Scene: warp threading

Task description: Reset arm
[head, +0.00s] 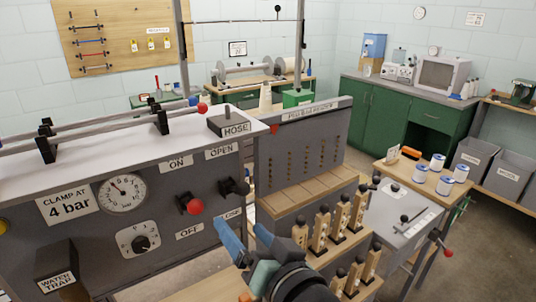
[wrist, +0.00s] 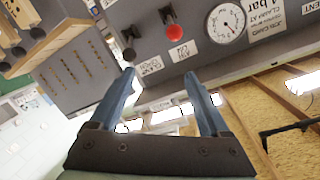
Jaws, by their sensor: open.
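My gripper (head: 242,227) is at the bottom middle of the head view, in front of the grey control panel (head: 160,210). Its two blue fingers are apart with nothing between them. In the wrist view my gripper (wrist: 159,74) also shows open and empty, its fingers pointing towards the panel, which appears upside down at the top. The red-knobbed lever (head: 195,206) and a black lever (head: 233,187) on the panel lie beyond the fingertips. The fingers appear apart from both levers.
Wooden pegs (head: 321,229) stand in a rack close to the right of my gripper. A pressure gauge (head: 122,193) is on the panel's left. A grey box (head: 405,215) and white spools (head: 437,162) stand farther right. Open floor (head: 480,240) lies at the right.

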